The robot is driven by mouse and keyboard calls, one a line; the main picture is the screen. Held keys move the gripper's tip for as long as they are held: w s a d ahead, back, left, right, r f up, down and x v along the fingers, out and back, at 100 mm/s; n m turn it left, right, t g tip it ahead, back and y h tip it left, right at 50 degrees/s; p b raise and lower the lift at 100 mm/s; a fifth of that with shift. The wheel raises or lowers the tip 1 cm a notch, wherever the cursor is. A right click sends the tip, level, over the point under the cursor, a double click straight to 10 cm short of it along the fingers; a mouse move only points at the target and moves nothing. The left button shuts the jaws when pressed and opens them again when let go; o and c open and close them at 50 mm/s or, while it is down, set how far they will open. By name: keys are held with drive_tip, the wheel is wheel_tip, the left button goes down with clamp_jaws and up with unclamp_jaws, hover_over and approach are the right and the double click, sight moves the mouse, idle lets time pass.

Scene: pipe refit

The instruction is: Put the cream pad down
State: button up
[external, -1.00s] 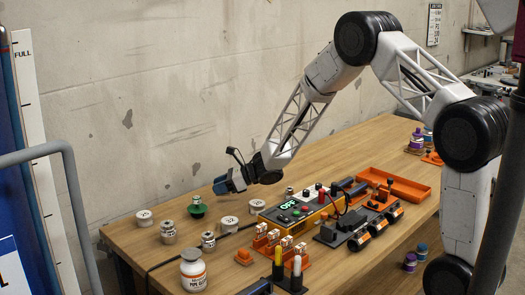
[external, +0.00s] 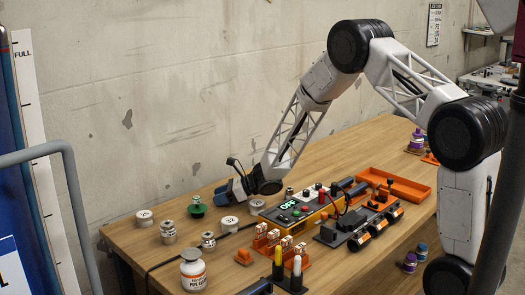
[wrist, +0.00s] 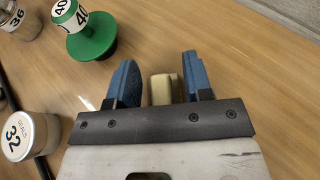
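The cream pad (wrist: 163,89) shows in the wrist view between the two blue fingers of my gripper (wrist: 160,78). A narrow gap shows between the left finger and the pad; the right finger is very close beside it. The fingers stand apart, and I take the gripper as open around the pad. Whether the pad's underside rests on the table is hidden. In the external view my gripper (external: 224,194) is low over the back of the wooden table, and the pad cannot be made out there.
A white tub marked 32 (external: 229,223) stands just in front of my gripper. A green-based piece (external: 195,203) and a small jar (external: 208,241) are left of it. The orange control box (external: 292,210) lies to the right. Bare table (wrist: 235,75) shows right of the fingers.

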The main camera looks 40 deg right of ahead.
drive_tip(key=shift+o, duration=1.3)
drive_tip(key=shift+r, duration=0.2)
drive_tip(key=v, duration=1.1)
drive_tip(key=shift+s+d+r, duration=0.2)
drive_tip(key=shift+s+d, duration=0.05)
drive_tip(key=shift+d, duration=0.05)
